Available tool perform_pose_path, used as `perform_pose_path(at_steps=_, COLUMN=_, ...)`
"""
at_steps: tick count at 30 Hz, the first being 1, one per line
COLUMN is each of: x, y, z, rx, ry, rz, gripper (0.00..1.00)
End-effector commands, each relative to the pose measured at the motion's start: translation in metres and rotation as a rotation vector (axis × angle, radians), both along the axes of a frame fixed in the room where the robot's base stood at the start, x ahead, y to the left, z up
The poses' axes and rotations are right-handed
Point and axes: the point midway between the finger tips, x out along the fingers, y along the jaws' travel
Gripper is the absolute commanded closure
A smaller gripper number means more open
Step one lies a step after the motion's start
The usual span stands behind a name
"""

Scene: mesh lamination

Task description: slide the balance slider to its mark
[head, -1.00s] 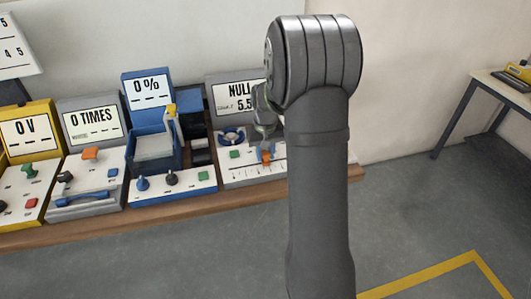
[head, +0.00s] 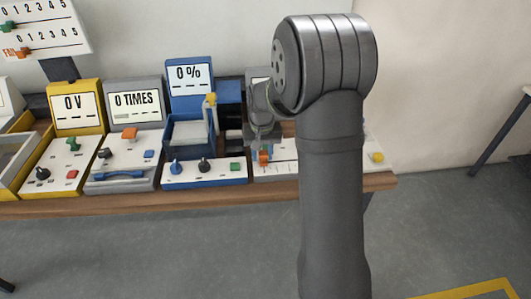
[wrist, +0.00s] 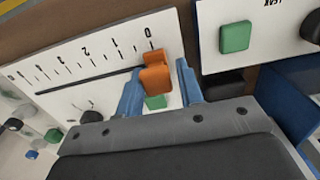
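The balance slider is an orange knob (wrist: 155,76) on a white panel (wrist: 100,62) in the wrist view. It sits at the 0 end of a dark slot beside a numbered scale. My gripper (wrist: 158,82) has its two blue fingers on either side of the knob, with narrow gaps, so it looks open around the knob. In the head view the orange knob (head: 264,158) shows just below my gripper (head: 262,146). My arm hides most of the slider unit and its display there.
A green button (wrist: 155,102) lies close to the fingers. Another green button (wrist: 235,37) is on the neighbouring panel. A blue unit (head: 190,78) and a grey unit (head: 134,105) stand left on the wooden bench (head: 230,197). A yellow knob (head: 377,157) is to the right.

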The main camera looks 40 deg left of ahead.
Motion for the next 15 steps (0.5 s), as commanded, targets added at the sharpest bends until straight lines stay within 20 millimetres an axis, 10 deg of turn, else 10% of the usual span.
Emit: perform_pose_path(at_steps=15, x=0.0, y=0.0, z=0.011, rx=0.001, ry=-0.002, rz=0.003, gripper=0.51)
